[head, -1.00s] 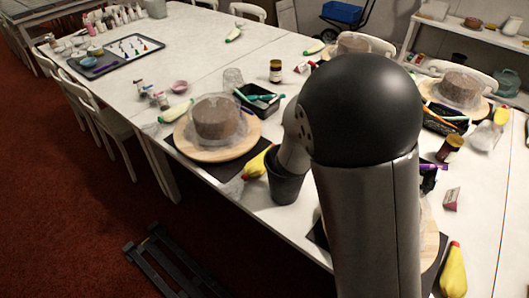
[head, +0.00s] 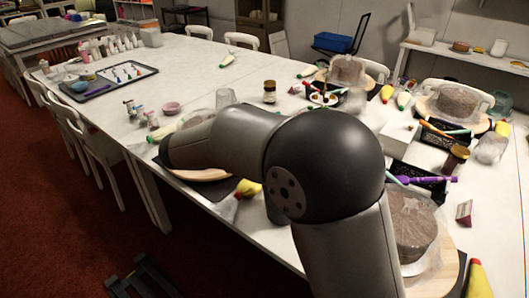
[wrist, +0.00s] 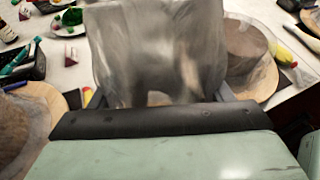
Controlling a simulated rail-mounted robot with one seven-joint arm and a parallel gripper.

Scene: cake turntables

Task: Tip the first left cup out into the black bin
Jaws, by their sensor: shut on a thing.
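In the wrist view my gripper (wrist: 160,92) has a finger on each side of a clear, greyish see-through cup (wrist: 150,45) and is shut on it. The cup fills the upper middle of that view; I cannot tell what is in it. In the head view my arm reaches left over the near cake turntable and hides the gripper. The black bin (head: 273,209) is at the table's near edge in the head view, mostly hidden behind my arm. Another clear cup (head: 226,97) stands on the table behind my arm.
Cakes on round wooden boards stand at the right (head: 459,105) and back (head: 347,70). A yellow piping bag (head: 247,188) lies by the bin. A tray (head: 112,78) is far left.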

